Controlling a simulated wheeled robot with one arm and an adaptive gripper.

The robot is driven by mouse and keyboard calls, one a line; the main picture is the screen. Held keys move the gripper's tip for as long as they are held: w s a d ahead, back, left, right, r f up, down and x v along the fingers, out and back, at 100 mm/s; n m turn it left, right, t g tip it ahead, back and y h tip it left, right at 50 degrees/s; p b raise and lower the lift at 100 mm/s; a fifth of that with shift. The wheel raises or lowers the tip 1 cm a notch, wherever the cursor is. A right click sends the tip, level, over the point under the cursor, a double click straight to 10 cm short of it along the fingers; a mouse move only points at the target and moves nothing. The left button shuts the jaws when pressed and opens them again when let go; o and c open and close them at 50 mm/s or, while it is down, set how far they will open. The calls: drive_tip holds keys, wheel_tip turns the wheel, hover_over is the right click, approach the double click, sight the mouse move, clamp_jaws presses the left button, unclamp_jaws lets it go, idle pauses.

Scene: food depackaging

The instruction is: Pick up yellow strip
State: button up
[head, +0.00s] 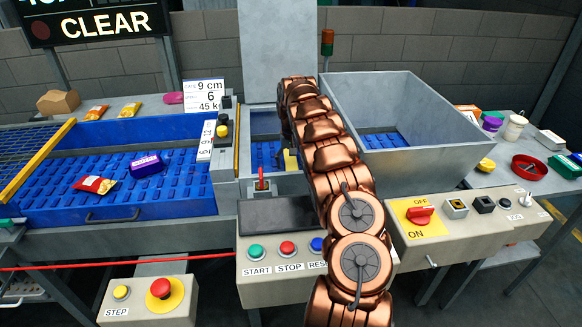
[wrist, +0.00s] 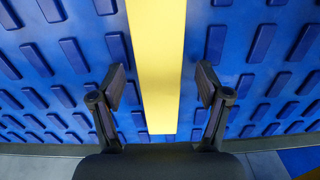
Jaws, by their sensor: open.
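In the wrist view a flat yellow strip (wrist: 156,60) lies on the blue studded surface (wrist: 240,60), running from the top edge down to near my gripper's palm. My gripper (wrist: 162,84) is open, with one dark finger on each side of the strip and a gap on both sides. Neither finger visibly touches it. In the head view a small yellow piece (head: 291,160), which looks like the same strip, shows in the middle bay, partly covered by my arm. My gripper is hidden behind my arm there.
A grey metal hopper (head: 440,140) stands right of my arm. A blue tray (head: 110,207) at left holds a purple pack (head: 145,165) and a red-yellow packet (head: 94,185). A control panel (head: 262,275) with buttons is in front, and a red lever (head: 261,180) stands near the middle bay.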

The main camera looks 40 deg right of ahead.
sight(292, 165)
drive_tip(key=c, duration=1.4)
drive_tip(key=shift+r, duration=0.15)
drive_tip(key=shift+s+r+p, duration=0.1)
drive_tip(key=shift+r+p, duration=1.95)
drive_tip(key=shift+r, duration=6.8)
